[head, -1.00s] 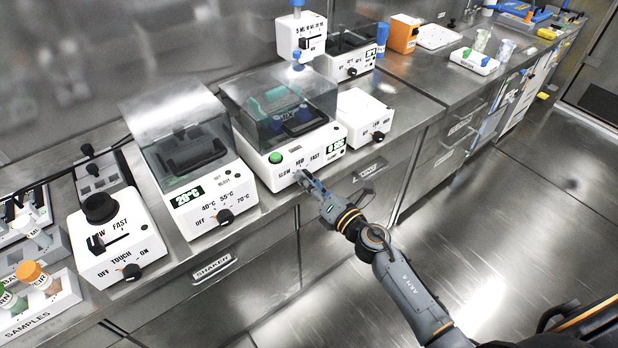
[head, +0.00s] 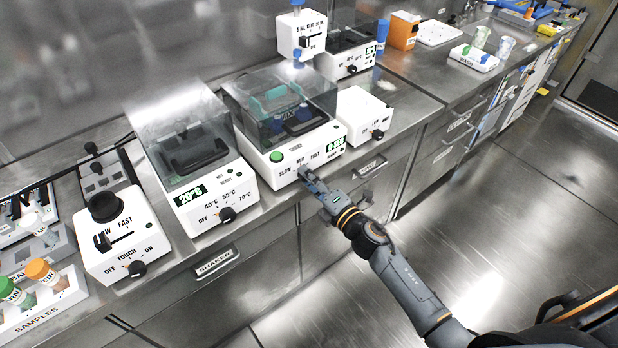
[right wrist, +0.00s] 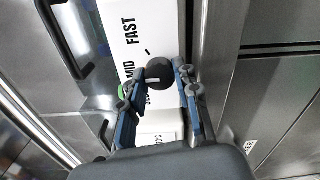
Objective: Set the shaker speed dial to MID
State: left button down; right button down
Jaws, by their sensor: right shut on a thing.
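The shaker (head: 262,165) is a white box with a smoky clear lid, a green button and the labels SLOW, MID and FAST on its front. Its dark speed dial (right wrist: 160,73) shows in the right wrist view between the fingers of my right gripper (right wrist: 163,88), which is shut on it. A pale line on the dial points left toward the labels, around MID; I cannot tell its exact setting. In the head view my right gripper (head: 306,176) covers the dial at the shaker's front. My left gripper is not in view.
A heater (head: 187,165) with a 20°C display stands left of the shaker, and a small white box (head: 364,112) with a knob stands right. A white device (head: 124,231) with a black top and a sample rack (head: 45,308) are farther left. Open floor lies right of the bench.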

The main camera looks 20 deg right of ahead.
dwell(0.3)
jog(key=c, duration=1)
grip_release()
jog(key=shift+f, duration=0.1)
